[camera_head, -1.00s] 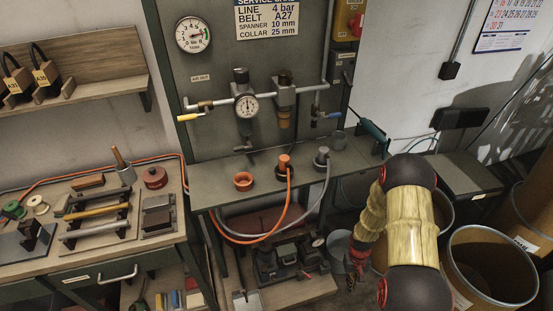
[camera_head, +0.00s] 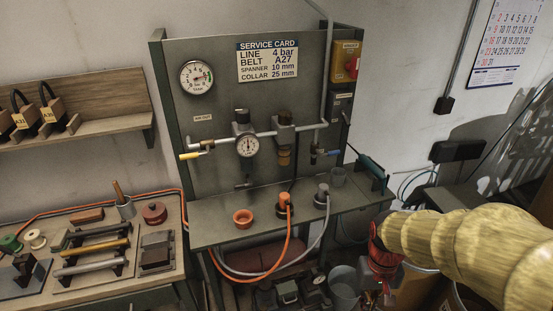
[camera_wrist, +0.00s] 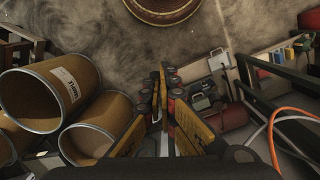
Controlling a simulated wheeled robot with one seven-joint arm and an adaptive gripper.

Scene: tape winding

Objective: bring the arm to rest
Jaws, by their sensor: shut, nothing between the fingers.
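My gripper (camera_wrist: 162,82) is in the wrist view, its two fingers closed together with nothing between them. It hangs over the floor, between the brown drums at left and the low shelf at right. In the head view my yellow-sleeved arm reaches in from the right edge. The red and black wrist (camera_head: 385,258) is at the lower right, in front of the drums. The fingertips are too small and dark to make out clearly there.
A bench with a panel (camera_head: 220,130) holds a gauge, pipes and an orange hose (camera_head: 285,250). A grey bucket (camera_head: 344,287) stands near my wrist. Brown drums (camera_wrist: 50,92) lie at left in the wrist view. A wooden side bench (camera_head: 160,270) is at left.

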